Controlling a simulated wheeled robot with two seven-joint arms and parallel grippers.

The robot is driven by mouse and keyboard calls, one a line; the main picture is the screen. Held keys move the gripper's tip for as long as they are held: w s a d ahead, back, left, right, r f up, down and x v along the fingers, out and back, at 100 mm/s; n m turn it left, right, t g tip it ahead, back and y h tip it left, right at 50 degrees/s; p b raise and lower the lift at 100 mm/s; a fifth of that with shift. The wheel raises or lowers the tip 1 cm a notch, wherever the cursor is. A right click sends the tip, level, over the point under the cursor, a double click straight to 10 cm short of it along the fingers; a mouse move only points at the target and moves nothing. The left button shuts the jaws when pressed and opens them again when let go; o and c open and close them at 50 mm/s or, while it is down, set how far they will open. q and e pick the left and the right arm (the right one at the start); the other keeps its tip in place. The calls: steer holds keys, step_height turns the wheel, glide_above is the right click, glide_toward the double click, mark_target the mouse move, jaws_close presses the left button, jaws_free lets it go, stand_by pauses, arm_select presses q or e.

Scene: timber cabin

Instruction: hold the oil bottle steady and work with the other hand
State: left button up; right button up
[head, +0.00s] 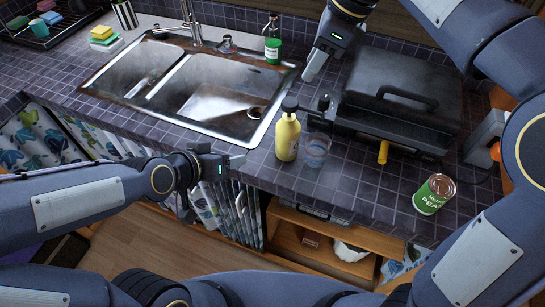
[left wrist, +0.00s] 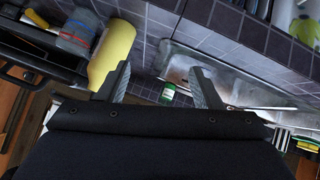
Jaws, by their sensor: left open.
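I cannot tell for sure which bottle is the oil bottle. A yellow bottle with a black top (head: 288,137) stands upright by the counter's front edge; it also shows in the left wrist view (left wrist: 112,52). A dark bottle with a green label (head: 273,45) stands behind the sink, and its green part shows between my left fingers in the left wrist view (left wrist: 168,91). My left gripper (head: 236,164) is open and empty, left of the yellow bottle and apart from it. My right gripper (head: 316,66) is above the counter, right of the green-labelled bottle; its finger gap is hidden.
A clear cup (head: 316,150) stands right beside the yellow bottle. A black grill-like appliance (head: 400,95) and a pea can (head: 434,194) are to the right. The steel sink (head: 245,125) lies left. Bare tiled counter (head: 365,190) lies in front of the appliance.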

mark_target(287, 148)
arm_select(q)
steer(key=w+d+f+m+t, duration=0.1)
steer(key=d, duration=0.2)
steer(key=w+d+f+m+t+h, duration=0.1)
steer(key=d+f, duration=0.1)
steer(key=d, duration=0.1)
steer(key=w+d+f+m, duration=0.1)
steer(key=w+d+f, duration=0.1)
steer(key=d, duration=0.1)
steer(key=shift+w+d+f+m+t, duration=0.1)
steer(key=shift+d+f+m+t, duration=0.05)
steer(key=shift+d+m+t, duration=0.25)
steer(key=shift+d+f, duration=0.15)
steer(key=shift+d, duration=0.25)
steer(key=x, duration=0.7)
steer(key=shift+w+d, duration=0.2)
steer(key=shift+w, duration=0.2)
